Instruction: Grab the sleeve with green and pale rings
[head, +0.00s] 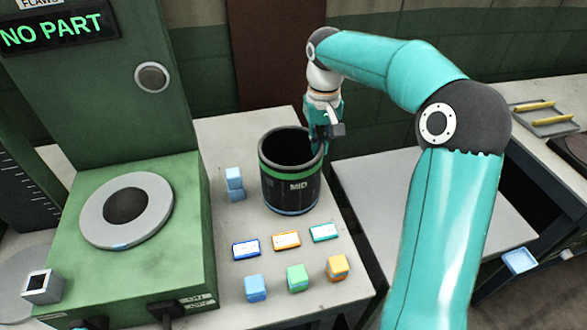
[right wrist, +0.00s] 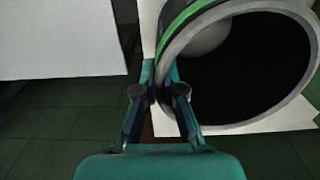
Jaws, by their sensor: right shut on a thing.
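The sleeve (head: 284,187) is a wide black cylinder with a green ring near its top, a thin pale ring near its foot and the label MID. It stands upright on the light table, its open top facing up. My right gripper (head: 323,142) is at the right side of its rim, shut on the sleeve's wall. In the right wrist view the fingers of my right gripper (right wrist: 159,93) straddle the edge of the sleeve (right wrist: 185,16), beside its dark opening. My left gripper is not in view.
A green machine (head: 150,255) with a round grey plate (head: 93,210) and a NO PART display stands at left. Stacked blue cubes (head: 235,184) are left of the sleeve. Small label cards (head: 286,240) and coloured cubes (head: 297,278) lie in front. A tray (head: 545,119) with yellow bars is far right.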

